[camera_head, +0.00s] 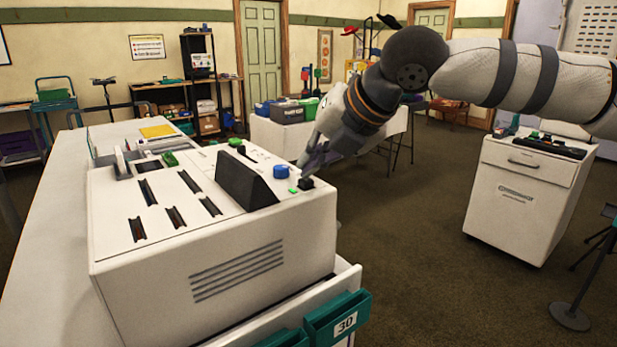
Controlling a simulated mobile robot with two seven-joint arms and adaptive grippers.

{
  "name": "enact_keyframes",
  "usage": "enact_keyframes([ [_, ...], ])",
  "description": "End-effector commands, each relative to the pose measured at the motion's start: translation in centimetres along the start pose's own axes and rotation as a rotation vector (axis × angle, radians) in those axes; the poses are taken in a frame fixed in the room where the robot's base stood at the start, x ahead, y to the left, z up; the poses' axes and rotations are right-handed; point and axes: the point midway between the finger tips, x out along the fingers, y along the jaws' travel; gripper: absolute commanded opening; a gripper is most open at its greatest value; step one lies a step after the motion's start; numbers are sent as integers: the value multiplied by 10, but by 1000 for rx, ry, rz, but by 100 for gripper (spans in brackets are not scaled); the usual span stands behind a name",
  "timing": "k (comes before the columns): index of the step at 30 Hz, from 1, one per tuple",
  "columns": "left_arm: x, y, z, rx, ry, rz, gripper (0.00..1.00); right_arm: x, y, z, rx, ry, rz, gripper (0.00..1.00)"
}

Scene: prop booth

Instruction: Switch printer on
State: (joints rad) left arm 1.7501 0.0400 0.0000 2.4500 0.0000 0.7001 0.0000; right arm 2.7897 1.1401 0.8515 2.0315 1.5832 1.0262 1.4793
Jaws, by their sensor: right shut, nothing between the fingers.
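The printer (270,262) is a large off-white box on a white table, with vents on its near side. Its top carries dark slots, a black upright panel (240,180), a blue knob (281,171), a small green light or button (293,191) and a black switch (306,184) near the right corner. My right gripper (305,170) comes in from the upper right, shut and empty, with its fingertips at or just above the black switch. I cannot tell whether they touch it. The left gripper is not in view.
A teal bin marked 30 (338,318) hangs at the table's front right. A white cabinet (522,190) stands at the right, and a table with bins (287,112) stands behind the printer. A dark stand (570,316) is at lower right. The floor between is open.

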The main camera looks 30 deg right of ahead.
Motion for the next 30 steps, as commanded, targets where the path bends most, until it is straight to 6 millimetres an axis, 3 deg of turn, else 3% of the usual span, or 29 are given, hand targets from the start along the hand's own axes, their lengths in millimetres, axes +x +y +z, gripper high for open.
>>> enact_keyframes([
  [6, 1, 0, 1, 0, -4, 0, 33, 0, 1, 2, 1, 1, -2, 0],
  [20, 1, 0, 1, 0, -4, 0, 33, -39, 29, 30, 1, -1, -1, 0],
  [30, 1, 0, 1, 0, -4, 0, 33, -41, 30, 31, 0, 0, -1, 0],
])
